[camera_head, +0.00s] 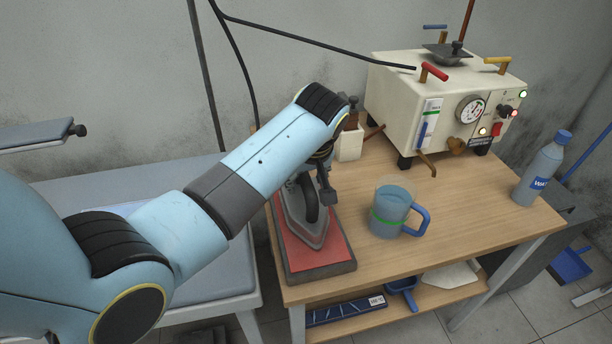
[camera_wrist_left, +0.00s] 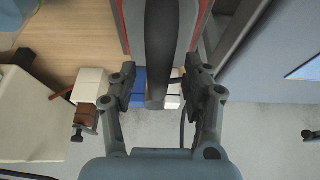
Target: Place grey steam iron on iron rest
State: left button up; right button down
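The grey steam iron (camera_head: 292,208) sits on the iron rest, a red pad in a dark frame (camera_head: 333,266), at the left end of the wooden table. Its dark handle (camera_wrist_left: 159,45) shows in the left wrist view. My left gripper (camera_wrist_left: 159,88) is open, with one finger on each side of the handle's rear end and gaps visible between the fingers and the handle. In the head view my left arm hides part of the gripper and the iron's rear. My right gripper is not in view.
A mug of water (camera_head: 391,208) with a blue handle stands right of the iron rest. A cream steam box (camera_head: 400,100) with gauge and levers stands behind it. A water bottle (camera_head: 541,172) stands at the right edge. A padded ironing board (camera_head: 222,306) is at the left.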

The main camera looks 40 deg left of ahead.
pick_arm(q)
jog(key=shift+d+r, duration=0.15)
jog(key=shift+r, duration=0.25)
jog(key=v, duration=1.1)
jog(key=shift+s+r, duration=0.1)
jog(key=shift+s, duration=0.05)
